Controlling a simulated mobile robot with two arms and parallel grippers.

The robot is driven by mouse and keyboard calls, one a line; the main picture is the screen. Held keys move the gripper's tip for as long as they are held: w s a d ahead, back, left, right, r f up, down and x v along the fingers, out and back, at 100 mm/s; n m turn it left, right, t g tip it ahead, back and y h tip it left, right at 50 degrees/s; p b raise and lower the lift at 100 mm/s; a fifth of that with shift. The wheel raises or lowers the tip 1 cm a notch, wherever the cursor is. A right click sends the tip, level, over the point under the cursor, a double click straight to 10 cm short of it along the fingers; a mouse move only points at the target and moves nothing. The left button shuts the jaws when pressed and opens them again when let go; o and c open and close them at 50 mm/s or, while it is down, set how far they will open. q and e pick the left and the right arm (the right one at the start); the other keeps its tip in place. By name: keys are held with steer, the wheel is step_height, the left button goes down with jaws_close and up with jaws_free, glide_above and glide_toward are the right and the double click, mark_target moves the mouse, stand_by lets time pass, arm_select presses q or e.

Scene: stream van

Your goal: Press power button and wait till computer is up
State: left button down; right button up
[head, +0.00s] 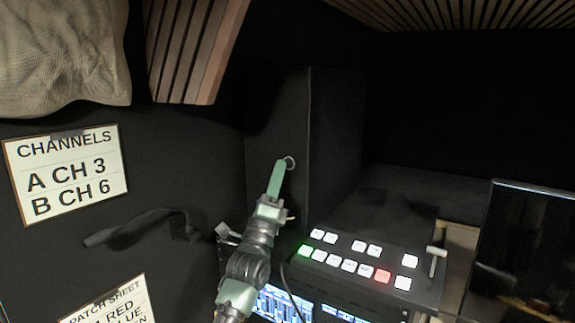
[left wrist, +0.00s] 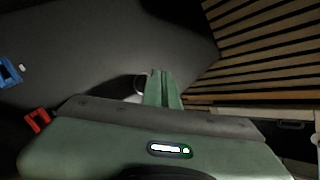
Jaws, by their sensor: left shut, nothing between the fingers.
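The computer is a tall black box (head: 338,140) in the middle of the head view. A round silver-rimmed power button (head: 291,162) sits on its front face. My left gripper (head: 281,164) is shut and empty, with its green fingertips right beside the button. I cannot tell whether they touch it. In the left wrist view, the shut fingers (left wrist: 162,74) partly cover a round pale rim, likely the button (left wrist: 139,84). A dark screen (head: 525,250) stands at the right, showing only reflections. My right gripper is not in view.
A switcher panel (head: 375,265) with lit white, green and red keys and a lever (head: 435,258) lies below right of the computer. Lit displays (head: 280,305) sit below it. A dark handle or lamp arm (head: 140,225) and a channels sign (head: 66,174) are on the left wall.

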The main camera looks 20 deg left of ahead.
arm_select(q)
steer(key=shift+w, duration=0.2)
stand_by(0.5)
steer(key=shift+w, duration=0.2)
steer(key=shift+w+d+b, duration=0.1)
steer(key=shift+w+b, duration=0.25)
steer(key=shift+w, duration=0.05)
stand_by(0.6)
steer(key=shift+s, duration=0.15)
steer(key=shift+s+p, duration=0.35)
steer(key=shift+s, duration=0.3)
steer(key=s, duration=0.1)
steer(key=s+p, duration=0.1)
steer(key=s, duration=0.3)
steer(key=shift+a+p, duration=0.35)
steer(key=shift+a, duration=0.05)
